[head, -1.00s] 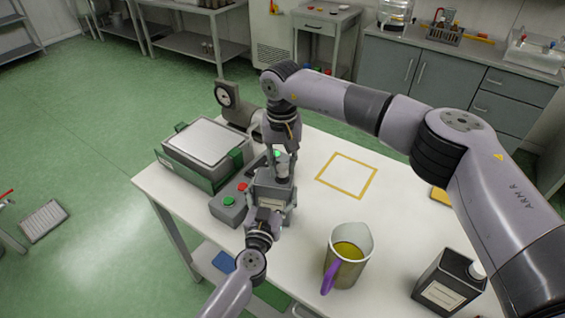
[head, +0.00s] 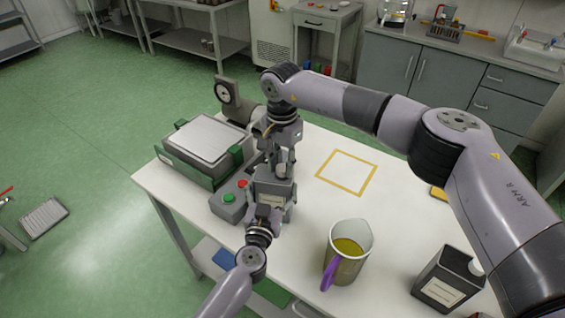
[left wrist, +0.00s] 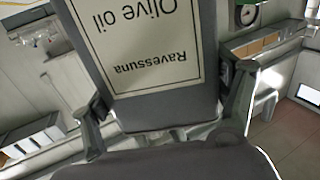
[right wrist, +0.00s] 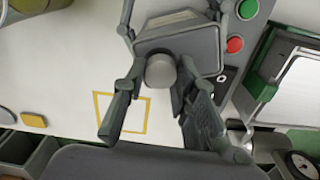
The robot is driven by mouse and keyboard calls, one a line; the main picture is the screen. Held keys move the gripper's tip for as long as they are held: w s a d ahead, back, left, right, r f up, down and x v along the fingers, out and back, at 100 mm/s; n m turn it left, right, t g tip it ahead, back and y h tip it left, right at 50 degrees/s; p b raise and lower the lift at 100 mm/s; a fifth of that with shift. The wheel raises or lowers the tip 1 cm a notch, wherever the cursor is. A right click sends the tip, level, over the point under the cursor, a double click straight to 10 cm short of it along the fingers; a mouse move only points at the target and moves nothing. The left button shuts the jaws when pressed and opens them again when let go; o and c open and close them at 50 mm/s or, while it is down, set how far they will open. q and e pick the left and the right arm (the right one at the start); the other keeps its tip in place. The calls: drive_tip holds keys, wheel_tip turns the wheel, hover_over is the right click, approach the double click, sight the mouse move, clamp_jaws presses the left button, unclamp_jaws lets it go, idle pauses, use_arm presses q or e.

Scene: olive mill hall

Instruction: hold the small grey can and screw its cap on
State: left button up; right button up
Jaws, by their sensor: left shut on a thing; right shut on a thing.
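The small grey can (head: 274,192) is upright above the table, near the button box. Its label, "Ravessuna Olive oil", is upside down in the left wrist view (left wrist: 150,50). My left gripper (head: 264,205) is shut on the can's body, one finger on each side. The pale grey round cap (right wrist: 160,70) is at the can's top, and it also shows in the head view (head: 282,171). My right gripper (right wrist: 158,88) comes from above and is shut on the cap, a finger on either side. The thread under the cap is hidden, so I cannot tell how far it is screwed down.
A button box (head: 228,204) stands close left of the can, with a green-sided machine (head: 200,150) and a gauge (head: 224,92) behind. A jug of yellow oil (head: 348,252) and a black can (head: 447,282) stand at the front right. The yellow square outline (head: 347,172) is empty.

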drive_tip(key=m, duration=2.4)
drive_tip(key=shift+m, duration=0.3)
drive_tip(key=m, duration=0.3)
drive_tip(key=shift+w, duration=0.1)
drive_tip(key=o, duration=0.8)
drive_tip(key=shift+f, duration=0.1)
